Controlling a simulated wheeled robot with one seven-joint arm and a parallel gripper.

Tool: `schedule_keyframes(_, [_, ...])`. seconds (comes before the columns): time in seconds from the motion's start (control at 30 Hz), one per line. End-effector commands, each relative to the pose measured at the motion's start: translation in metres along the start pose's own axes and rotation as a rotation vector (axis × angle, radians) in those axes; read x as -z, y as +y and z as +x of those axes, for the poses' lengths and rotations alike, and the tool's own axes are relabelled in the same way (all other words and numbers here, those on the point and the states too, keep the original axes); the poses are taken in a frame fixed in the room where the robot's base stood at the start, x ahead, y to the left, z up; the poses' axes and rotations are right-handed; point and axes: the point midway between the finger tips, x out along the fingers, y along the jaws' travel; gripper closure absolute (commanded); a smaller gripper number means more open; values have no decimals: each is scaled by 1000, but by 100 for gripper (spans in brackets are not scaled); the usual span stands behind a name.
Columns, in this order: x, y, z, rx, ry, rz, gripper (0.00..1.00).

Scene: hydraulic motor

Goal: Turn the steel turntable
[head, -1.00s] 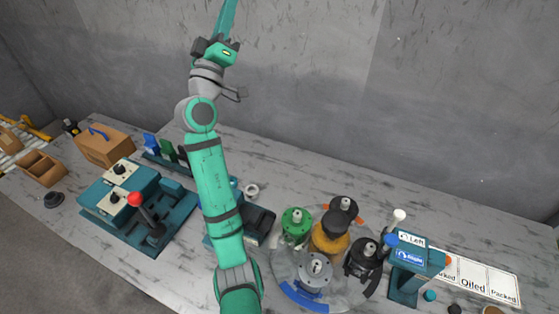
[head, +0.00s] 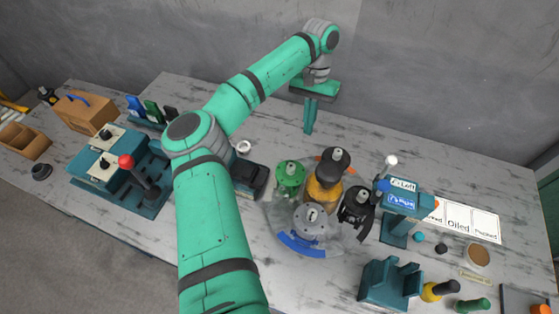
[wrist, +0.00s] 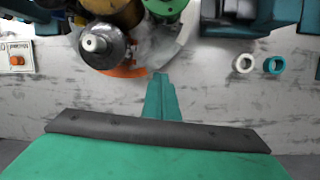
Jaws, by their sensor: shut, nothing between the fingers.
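The steel turntable (head: 283,217) is a round grey plate on the table, right of the middle in the head view. It bears a green part (head: 290,175), a black-topped yellow part (head: 327,180), a grey flanged part (head: 311,220) and a black part (head: 356,207). Its rim has a blue segment (head: 300,245) at the front and orange at the back. In the wrist view, the orange rim segment (wrist: 125,72) lies near my gripper (wrist: 161,80). My gripper, also in the head view (head: 309,130), points down behind the turntable, fingers together and empty. I cannot tell whether it touches anything.
A teal post with Left and Right signs (head: 401,194) and white and blue levers stands right of the turntable. A teal holder (head: 388,284) is in front of it. A red-knobbed control box (head: 126,162) stands left. The table behind the turntable is mostly clear.

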Motion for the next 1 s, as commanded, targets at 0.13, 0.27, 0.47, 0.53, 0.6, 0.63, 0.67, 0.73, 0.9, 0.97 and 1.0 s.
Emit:
schedule_keyframes(0.13, [-20, -19, 7, 64, -102, -43, 100])
schedule_keyframes(0.27, [-25, -23, 16, 74, -125, -50, 100])
schedule_keyframes(0.47, [-28, -24, 46, 70, -123, -47, 100])
schedule_keyframes(0.53, [-30, -24, 59, 69, -123, -47, 100])
schedule_keyframes(0.6, [-31, -25, 72, 69, -122, -47, 100])
schedule_keyframes(0.63, [-32, -26, 78, 69, -122, -48, 100])
schedule_keyframes(0.67, [-32, -26, 83, 69, -122, -48, 100])
schedule_keyframes(0.73, [-34, -28, 95, 72, -120, -48, 100])
schedule_keyframes(0.9, [-48, -30, 110, 74, -117, -49, 100])
schedule_keyframes(0.97, [-55, -29, 112, 73, -118, -49, 100])
schedule_keyframes(1.0, [-60, -29, 113, 74, -118, -49, 100])
